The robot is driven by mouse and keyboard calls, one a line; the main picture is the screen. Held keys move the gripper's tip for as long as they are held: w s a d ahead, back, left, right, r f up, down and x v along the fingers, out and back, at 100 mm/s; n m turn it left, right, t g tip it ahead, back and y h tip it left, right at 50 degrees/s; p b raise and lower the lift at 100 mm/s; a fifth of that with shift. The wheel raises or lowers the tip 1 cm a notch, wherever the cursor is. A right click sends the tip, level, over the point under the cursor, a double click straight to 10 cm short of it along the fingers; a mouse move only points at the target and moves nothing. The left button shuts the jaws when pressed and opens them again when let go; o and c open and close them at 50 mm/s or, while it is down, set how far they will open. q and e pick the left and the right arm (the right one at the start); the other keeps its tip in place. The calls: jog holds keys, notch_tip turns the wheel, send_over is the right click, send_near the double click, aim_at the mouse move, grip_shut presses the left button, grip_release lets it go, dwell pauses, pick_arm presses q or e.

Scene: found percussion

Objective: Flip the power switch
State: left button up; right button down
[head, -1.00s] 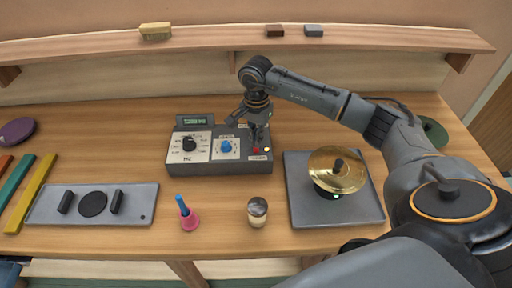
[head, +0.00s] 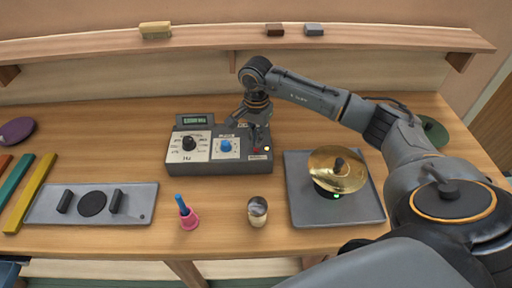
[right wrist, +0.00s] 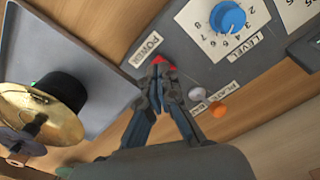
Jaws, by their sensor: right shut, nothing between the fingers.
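The grey control box (head: 218,172) stands at the middle of the table, with a lit green display and two knobs. In the right wrist view, a small red part beside the POWER label (right wrist: 146,48) shows just above my fingertips; it looks like the power switch (right wrist: 158,60) and is partly hidden by them. My right gripper (right wrist: 166,74) is shut and empty, its tips close to or touching the red part; I cannot tell which. In the head view my right gripper (head: 257,143) is over the box's right end and hides the switch. My left gripper is not in view.
A brass plate (head: 338,165) sits on a grey tray (head: 360,212) to the right. A jar (head: 257,211) and a pink-based blue-handled item (head: 189,217) stand in front. A grey board (head: 140,210) and coloured bars (head: 30,195) lie left.

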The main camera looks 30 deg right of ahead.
aim_at(256, 149)
jog(key=shift+s+f+b, duration=0.1)
jog(key=shift+f+b, duration=0.85)
jog(key=shift+f, duration=0.15)
dwell(0.4)
jog(key=shift+r+p, duration=0.5)
jog(key=shift+r, duration=0.25)
jog(key=shift+r+p, duration=1.25)
jog(key=shift+r, duration=1.55)
jog(key=shift+f, duration=0.15)
